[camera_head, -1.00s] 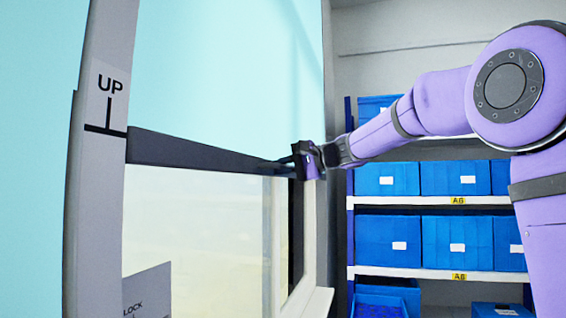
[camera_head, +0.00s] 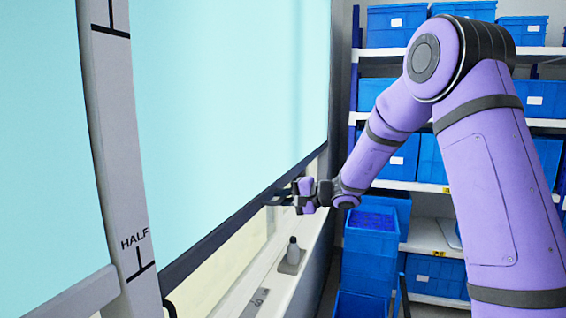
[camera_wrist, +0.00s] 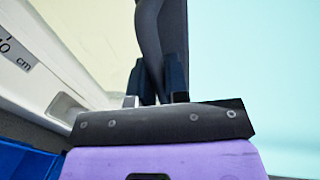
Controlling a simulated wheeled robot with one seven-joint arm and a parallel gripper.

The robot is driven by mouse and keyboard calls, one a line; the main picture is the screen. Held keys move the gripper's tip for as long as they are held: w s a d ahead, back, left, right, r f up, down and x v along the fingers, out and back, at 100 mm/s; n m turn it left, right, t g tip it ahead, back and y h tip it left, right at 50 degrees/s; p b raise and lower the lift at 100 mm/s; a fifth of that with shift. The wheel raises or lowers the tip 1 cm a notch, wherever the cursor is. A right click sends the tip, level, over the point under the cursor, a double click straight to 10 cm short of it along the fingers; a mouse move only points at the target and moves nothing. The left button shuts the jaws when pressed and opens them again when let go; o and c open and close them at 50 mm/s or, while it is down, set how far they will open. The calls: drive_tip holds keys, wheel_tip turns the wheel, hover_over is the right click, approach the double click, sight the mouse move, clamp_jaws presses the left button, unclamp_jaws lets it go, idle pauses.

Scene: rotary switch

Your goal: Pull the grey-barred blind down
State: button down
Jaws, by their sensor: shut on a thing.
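The light-blue blind (camera_head: 230,100) covers most of the window, with a dark grey bar (camera_head: 222,235) along its lower edge. The bar is near the HALF mark on the white post at the left. My gripper (camera_head: 288,195) is at the bar's right part, on its near side. In the wrist view, my gripper (camera_wrist: 160,85) is shut on a dark curved piece (camera_wrist: 150,40) at the bar, likely its handle. The blind (camera_wrist: 245,70) fills the right of that view. The fingertips are partly hidden.
The white post (camera_head: 120,150) with its HALF mark stands at the left. A small grey knob (camera_head: 292,252) stands on the white sill (camera_head: 262,287) below the bar. Shelves with blue bins (camera_head: 375,225) stand at the right. A printed cm scale (camera_wrist: 18,50) shows in the wrist view.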

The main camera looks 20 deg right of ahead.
wheel_tip(320, 180, down, 24)
drive_tip(key=shift+r, duration=0.15)
drive_tip(key=shift+s, duration=0.1)
drive_tip(key=c, duration=1.1)
unclamp_jaws()
drive_tip(key=shift+f, duration=0.2)
drive_tip(key=shift+c, duration=0.2)
drive_tip(key=shift+r, duration=0.15)
drive_tip(key=v, duration=1)
drive_tip(key=shift+s+d, duration=0.2)
drive_tip(key=shift+d, duration=0.1)
drive_tip(key=shift+r, duration=0.1)
